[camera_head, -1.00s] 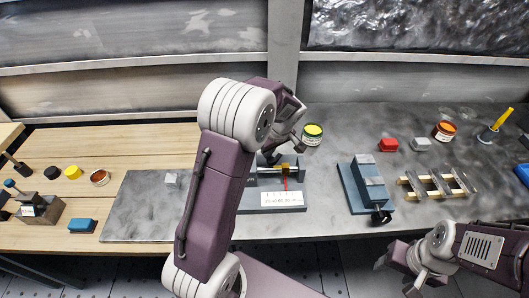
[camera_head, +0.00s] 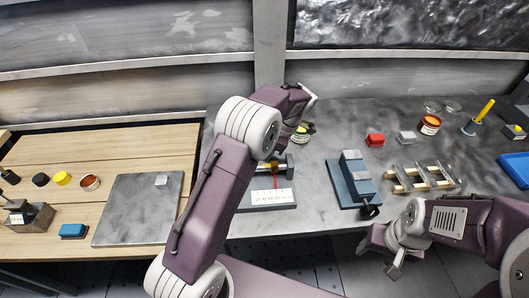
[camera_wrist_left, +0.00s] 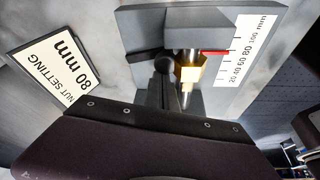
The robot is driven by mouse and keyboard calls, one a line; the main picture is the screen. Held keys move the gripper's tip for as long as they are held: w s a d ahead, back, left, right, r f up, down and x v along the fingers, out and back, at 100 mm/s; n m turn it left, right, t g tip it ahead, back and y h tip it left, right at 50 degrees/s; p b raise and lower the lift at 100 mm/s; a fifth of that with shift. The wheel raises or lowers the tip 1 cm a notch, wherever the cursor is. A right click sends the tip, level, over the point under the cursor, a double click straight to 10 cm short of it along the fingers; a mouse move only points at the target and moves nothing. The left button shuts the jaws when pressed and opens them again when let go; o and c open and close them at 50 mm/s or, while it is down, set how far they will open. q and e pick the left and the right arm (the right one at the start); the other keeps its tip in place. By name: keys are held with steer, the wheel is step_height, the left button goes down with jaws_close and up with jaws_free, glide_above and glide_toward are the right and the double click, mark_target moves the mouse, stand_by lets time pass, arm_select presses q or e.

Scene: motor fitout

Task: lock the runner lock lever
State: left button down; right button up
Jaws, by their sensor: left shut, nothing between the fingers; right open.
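The setting gauge (camera_head: 266,198) is a grey block with a white millimetre scale. In the left wrist view, its brass nut (camera_wrist_left: 190,69) sits on a steel spindle. A red pointer (camera_wrist_left: 214,52) lies near the 80 mark. A black lever with a round knob (camera_wrist_left: 165,64) is beside the nut; I take it for the runner lock lever. My left gripper (camera_head: 290,133) is over the gauge, shut and empty, its tips largely hidden by my arm. I cannot tell whether it touches the lever. My right gripper (camera_head: 378,256) is open and empty before the bench front.
A card (camera_wrist_left: 55,72) reads "nut setting 80 mm". A blue-grey vise (camera_head: 345,187) with a black knob and a wooden rack (camera_head: 420,180) stand right of the gauge.

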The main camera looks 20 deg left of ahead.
arm_select(q)
steer(key=shift+d, duration=0.25)
arm_select(e)
steer(key=shift+r, duration=0.2)
stand_by(0.3)
